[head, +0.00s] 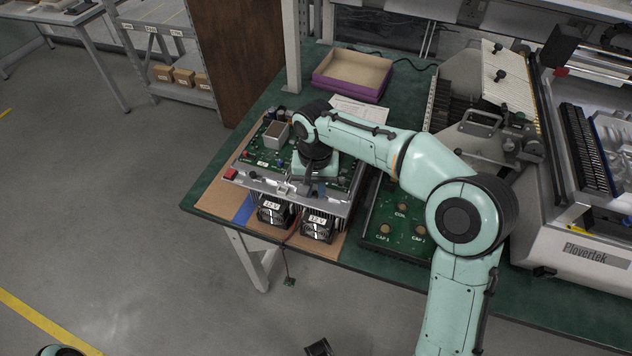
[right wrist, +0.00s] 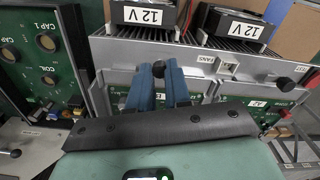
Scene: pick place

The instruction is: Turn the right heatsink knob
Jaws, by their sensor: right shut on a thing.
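The heatsink (head: 275,186) is a grey finned metal block along the front of a green circuit board unit, with two 12 V fans below it. In the right wrist view, the right heatsink knob (right wrist: 158,68) is small, round and black. My right gripper (head: 318,191) points down at the heatsink's front edge. In the right wrist view its two blue fingers (right wrist: 159,80) are shut on that knob. The other black knob (right wrist: 285,84) stands free, past the FANS socket. The knob's marking is hidden. A dark part at the head view's bottom edge may be my left gripper (head: 320,347).
A green panel (head: 400,222) marked CAP 1, COIL and CAP 2 lies right of the unit. A purple-sided open box (head: 352,75) stands behind. A large machine (head: 572,240) fills the right. A thin cable hangs off the bench's front edge.

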